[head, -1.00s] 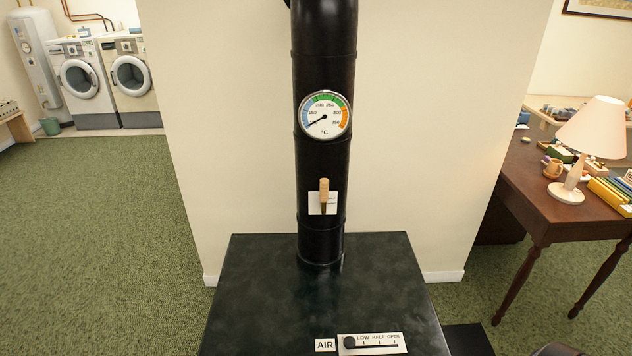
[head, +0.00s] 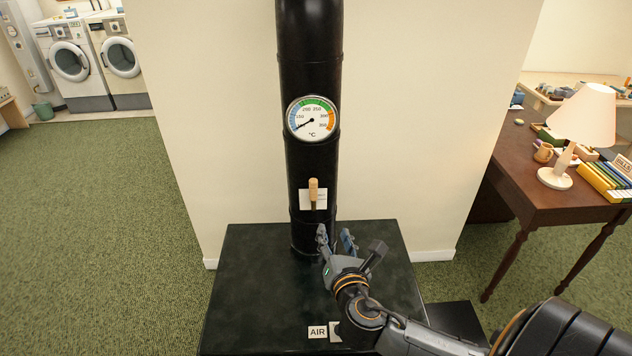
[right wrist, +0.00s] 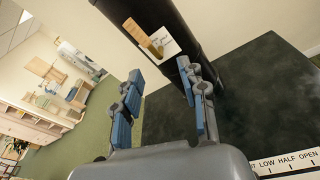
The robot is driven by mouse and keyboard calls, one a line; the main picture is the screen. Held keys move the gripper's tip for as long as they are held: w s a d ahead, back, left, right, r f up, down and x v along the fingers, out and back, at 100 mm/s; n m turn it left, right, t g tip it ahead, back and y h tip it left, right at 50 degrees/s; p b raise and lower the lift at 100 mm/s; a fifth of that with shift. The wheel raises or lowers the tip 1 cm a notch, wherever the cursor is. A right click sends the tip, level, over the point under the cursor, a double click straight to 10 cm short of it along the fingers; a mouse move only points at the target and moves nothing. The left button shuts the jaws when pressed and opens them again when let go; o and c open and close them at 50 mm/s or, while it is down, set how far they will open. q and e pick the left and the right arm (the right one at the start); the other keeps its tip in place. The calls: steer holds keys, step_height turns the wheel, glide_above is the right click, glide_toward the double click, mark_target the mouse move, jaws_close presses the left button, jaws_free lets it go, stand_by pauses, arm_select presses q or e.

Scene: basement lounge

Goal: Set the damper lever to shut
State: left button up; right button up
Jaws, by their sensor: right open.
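The damper lever (head: 313,190) is a wooden handle in front of a small white plate (head: 305,200) on the black stovepipe (head: 312,75). In the head view the handle stands upright. It also shows in the right wrist view (right wrist: 142,35), beyond my fingertips. My right gripper (head: 335,236) is open and empty, just below the lever and above the stove top; its fingers (right wrist: 160,82) are spread in the right wrist view. No contact with the lever shows. The plate's lettering is too small to read. My left gripper is not in view.
The dark stove top (head: 260,285) lies under my right arm, with an AIR label (head: 317,332) at its front; my arm hides most of the air slider plate. A round thermometer (head: 312,119) sits above the lever. A desk with a lamp (head: 580,120) stands at right.

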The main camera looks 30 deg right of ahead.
mark_target(314, 187)
steer(key=w+d+r+n+p, duration=0.1)
steer(key=w, duration=0.4)
steer(key=w+d+r+n+t+p, duration=0.1)
steer(key=w+n, duration=0.1)
steer(key=w, duration=0.2)
steer(key=w+d+r+n+t+p, duration=0.1)
steer(key=w+d+n, duration=0.1)
steer(key=w, duration=0.3)
steer(key=shift+w+d+r+y, duration=0.1)
steer(key=shift+w+y, duration=0.2)
steer(key=shift+w, duration=0.05)
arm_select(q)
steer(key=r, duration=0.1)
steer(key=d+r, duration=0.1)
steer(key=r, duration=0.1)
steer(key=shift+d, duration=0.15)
arm_select(e)
jaws_close()
